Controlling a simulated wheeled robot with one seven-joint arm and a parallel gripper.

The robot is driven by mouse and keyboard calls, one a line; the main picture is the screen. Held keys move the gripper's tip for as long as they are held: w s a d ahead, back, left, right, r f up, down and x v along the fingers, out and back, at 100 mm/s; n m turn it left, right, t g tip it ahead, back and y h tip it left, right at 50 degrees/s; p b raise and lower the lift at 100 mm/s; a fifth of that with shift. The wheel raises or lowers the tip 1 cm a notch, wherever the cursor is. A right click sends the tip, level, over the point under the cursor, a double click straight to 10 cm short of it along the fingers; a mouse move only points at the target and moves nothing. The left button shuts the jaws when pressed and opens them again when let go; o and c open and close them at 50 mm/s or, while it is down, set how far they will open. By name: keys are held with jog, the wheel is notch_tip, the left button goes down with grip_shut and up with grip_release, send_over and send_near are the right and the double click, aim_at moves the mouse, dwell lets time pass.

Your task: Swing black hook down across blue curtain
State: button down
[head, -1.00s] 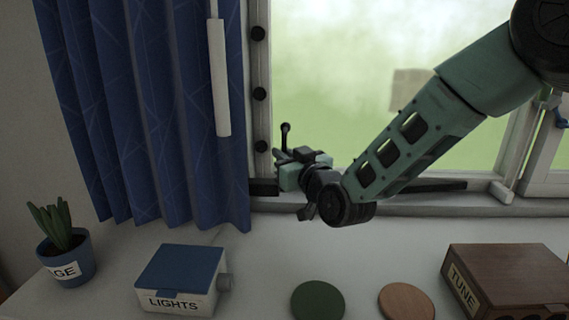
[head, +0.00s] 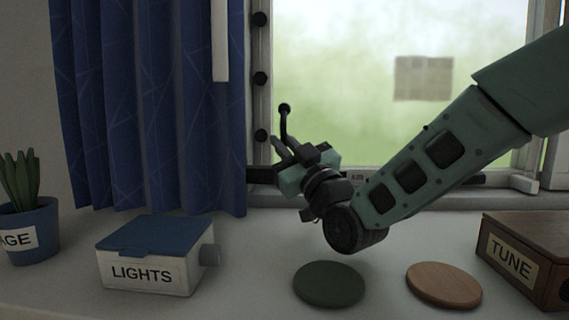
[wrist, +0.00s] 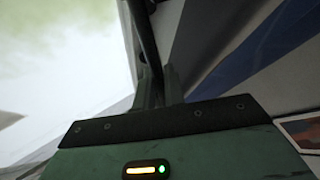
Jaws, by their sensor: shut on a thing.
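The black hook (head: 284,121) is a thin dark rod with a rounded knob at its upper end. It stands roughly upright in front of the window frame, just right of the blue curtain (head: 155,110). My gripper (head: 281,150) is shut on its lower part. In the wrist view, the black rod (wrist: 146,45) runs up from between my fingers (wrist: 158,88). The curtain hangs at the left of the window, its right edge a little left of my gripper. Whether the hook touches the curtain or frame cannot be told.
A LIGHTS box (head: 150,272), a green disc (head: 329,284), an orange disc (head: 443,285) and a TUNE box (head: 520,262) sit on the sill below. A potted plant (head: 28,235) stands at left. A white rod (head: 219,45) hangs before the curtain.

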jog(key=shift+s+f+n+y+b, duration=0.1)
jog(key=shift+s+n+y+b, duration=0.15)
jog(key=shift+b, duration=0.3)
jog(key=c, duration=1.6)
grip_release()
